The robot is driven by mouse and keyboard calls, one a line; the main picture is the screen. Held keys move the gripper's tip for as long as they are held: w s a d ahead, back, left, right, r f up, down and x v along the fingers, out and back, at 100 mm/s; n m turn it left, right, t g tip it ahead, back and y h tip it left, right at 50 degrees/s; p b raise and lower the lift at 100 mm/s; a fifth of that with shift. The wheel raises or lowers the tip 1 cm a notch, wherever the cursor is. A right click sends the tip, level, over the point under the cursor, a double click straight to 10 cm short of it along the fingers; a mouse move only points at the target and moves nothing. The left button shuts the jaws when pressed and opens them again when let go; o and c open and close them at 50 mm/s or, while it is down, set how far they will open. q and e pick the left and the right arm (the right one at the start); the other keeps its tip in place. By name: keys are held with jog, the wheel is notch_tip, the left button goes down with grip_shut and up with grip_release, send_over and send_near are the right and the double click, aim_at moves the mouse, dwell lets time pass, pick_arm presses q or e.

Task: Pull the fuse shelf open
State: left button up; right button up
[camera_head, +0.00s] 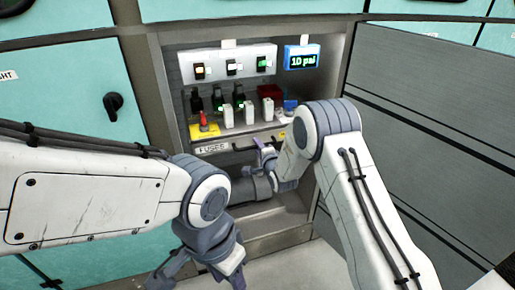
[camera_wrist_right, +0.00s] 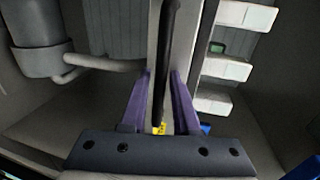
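The fuse shelf, labelled FUSES (camera_head: 212,148), is a grey shelf front inside the cabinet recess. A dark bar handle (camera_head: 242,146) runs along its front. My right gripper (camera_head: 262,150) is at the right part of this handle. In the right wrist view the black handle (camera_wrist_right: 168,45) passes between the two purple fingers of my right gripper (camera_wrist_right: 162,75). The fingers stand apart, with gaps beside the bar. My left gripper (camera_head: 203,268) hangs low in front of the cabinet, away from the shelf, its fingers apart and empty.
Above the shelf front are several white fuse blocks (camera_head: 228,116), a red switch on a yellow plate (camera_head: 203,130) and a 10 psi display (camera_head: 302,58). A grey cylinder (camera_wrist_right: 40,55) with a pipe lies under the shelf. An open grey door (camera_head: 420,120) stands right of my right arm.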

jog(key=shift+w, duration=0.2)
grip_shut()
jog(key=shift+a, duration=0.1)
dwell(1.3)
